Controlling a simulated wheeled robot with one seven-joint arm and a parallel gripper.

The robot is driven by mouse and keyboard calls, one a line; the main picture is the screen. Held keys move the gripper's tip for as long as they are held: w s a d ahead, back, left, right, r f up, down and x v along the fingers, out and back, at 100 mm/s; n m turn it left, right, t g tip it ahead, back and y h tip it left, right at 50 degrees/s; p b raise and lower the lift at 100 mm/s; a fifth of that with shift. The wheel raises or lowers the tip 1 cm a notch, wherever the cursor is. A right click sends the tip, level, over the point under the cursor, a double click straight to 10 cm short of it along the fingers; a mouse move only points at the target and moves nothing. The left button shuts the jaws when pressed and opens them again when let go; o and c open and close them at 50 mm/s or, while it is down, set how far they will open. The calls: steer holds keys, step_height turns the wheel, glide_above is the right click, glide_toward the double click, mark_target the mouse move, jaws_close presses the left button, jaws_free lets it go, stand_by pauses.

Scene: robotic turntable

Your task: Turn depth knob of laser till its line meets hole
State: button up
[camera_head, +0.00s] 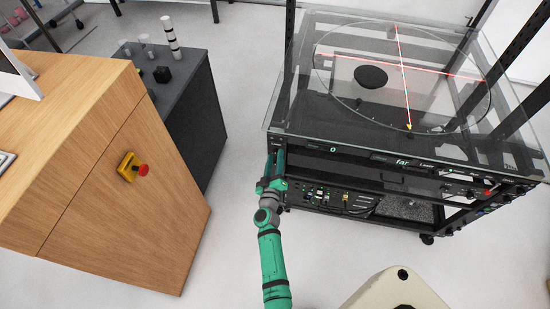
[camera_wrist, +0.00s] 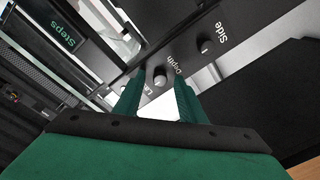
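The depth knob (camera_wrist: 159,75), a small round dark knob beside the label "Depth", shows between the two fingers of my gripper (camera_wrist: 158,92) in the wrist view. The fingers are apart, with a gap visible on both sides of the knob. In the head view my gripper (camera_head: 275,168) is at the left front corner of the turntable rack, where the knob is hidden. Two red laser lines (camera_head: 440,71) cross on the clear top. A dark round spot (camera_head: 371,77) lies just in front of the sideways line, left of the other line. I cannot tell whether this spot is the hole.
A second knob (camera_wrist: 205,46) labelled "Side" is on the same panel. The glass top (camera_head: 290,112) overhangs the rack's front panel. A wooden cabinet (camera_head: 130,190) with a red emergency button (camera_head: 142,169) stands left. Open floor (camera_head: 225,235) lies between.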

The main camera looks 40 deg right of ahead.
steer(key=shift+w+d, duration=0.2)
steer(key=shift+w, duration=0.1)
jaws_close()
steer(key=shift+a, duration=0.1)
